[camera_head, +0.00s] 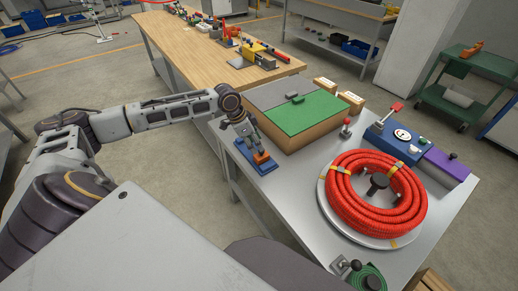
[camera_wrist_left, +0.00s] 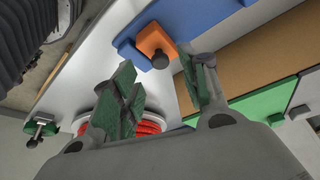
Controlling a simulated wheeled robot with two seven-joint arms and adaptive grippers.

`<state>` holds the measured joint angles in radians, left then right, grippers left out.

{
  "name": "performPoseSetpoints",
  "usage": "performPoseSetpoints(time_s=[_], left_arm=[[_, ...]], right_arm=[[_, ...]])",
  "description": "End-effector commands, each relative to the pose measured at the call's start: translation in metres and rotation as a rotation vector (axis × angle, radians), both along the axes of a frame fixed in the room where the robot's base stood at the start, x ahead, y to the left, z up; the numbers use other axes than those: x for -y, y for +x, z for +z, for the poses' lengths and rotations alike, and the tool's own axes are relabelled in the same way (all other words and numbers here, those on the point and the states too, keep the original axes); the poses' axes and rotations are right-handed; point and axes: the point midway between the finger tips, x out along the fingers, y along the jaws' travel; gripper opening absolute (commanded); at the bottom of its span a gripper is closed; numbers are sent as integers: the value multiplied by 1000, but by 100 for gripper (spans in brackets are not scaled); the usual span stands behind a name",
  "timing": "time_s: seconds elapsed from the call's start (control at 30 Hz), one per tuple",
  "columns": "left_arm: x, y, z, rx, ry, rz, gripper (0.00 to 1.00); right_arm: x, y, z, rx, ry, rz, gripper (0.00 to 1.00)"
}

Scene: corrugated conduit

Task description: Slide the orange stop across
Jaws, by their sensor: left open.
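The orange stop (camera_head: 262,157) sits on a blue base (camera_head: 268,167) at the left edge of the grey bench. In the left wrist view the orange stop (camera_wrist_left: 156,40) is a small block with a dark round knob (camera_wrist_left: 160,60), set on the blue base (camera_wrist_left: 205,18). My left gripper (camera_head: 252,147) is just above the stop in the head view. In the left wrist view my left gripper (camera_wrist_left: 155,82) has its green-padded fingers apart, with the knob appearing beyond the gap. Whether a finger touches the stop is unclear. My right gripper is not seen.
A box with a green and grey top (camera_head: 303,112) stands close beside the blue base. A coil of red corrugated conduit (camera_head: 343,187) lies on a round plate to the right. A blue box with a gauge (camera_head: 380,140) is behind it. A wooden table (camera_head: 190,45) is farther back.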

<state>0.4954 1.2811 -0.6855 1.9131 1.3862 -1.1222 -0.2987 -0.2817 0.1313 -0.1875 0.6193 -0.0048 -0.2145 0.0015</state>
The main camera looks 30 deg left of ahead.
Motion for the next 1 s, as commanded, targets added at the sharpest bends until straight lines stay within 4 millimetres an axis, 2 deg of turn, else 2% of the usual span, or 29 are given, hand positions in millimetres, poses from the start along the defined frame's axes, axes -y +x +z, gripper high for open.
performPoseSetpoints(time_s=[0.33,0.77,0.87,1.0], left_arm=[[10,10,-32,0,-1,0,44],[12,11,-38,1,0,-1,44],[12,11,-38,0,0,-1,35],[12,11,-38,0,0,-1,17]], right_arm=[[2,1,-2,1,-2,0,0],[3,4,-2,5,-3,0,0],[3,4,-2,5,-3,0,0],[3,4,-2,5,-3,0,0]])
